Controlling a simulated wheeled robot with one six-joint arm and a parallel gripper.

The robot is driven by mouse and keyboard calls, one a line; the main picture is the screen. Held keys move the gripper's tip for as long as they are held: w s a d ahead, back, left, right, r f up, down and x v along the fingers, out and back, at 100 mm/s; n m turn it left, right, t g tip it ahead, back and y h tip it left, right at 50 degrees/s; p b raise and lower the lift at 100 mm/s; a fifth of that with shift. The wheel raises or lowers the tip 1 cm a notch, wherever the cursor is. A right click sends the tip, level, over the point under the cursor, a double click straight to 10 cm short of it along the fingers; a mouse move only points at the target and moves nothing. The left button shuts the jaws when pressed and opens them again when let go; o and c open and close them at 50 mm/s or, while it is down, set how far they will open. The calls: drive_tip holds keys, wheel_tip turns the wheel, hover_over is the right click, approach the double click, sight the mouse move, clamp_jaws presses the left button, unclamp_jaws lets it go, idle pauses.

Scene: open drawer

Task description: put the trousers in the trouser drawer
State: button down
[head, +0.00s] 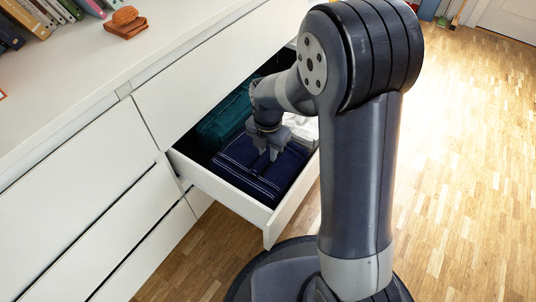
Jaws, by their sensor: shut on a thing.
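An open white drawer (228,191) juts out from the white cabinet. A folded navy-blue garment with pale stripes, which looks like the trousers (247,178), lies inside its front part. My gripper (264,157) points down into the drawer and is shut on the navy garment near its middle top. The exact grip at the fingertips is small in the head view. My own arm hides part of the drawer's right side.
A folded teal garment (222,126) lies behind the navy one in the drawer. A white cloth (301,128) lies at the right, partly hidden by my arm. Books (38,15) and a brown object (125,22) sit on the cabinet top. Wooden floor (465,150) is clear at right.

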drive_tip(key=shift+f, duration=0.6)
drive_tip(key=c, duration=1.2)
unclamp_jaws()
wheel_tip(320, 180, up, 12)
drive_tip(key=p, duration=0.5)
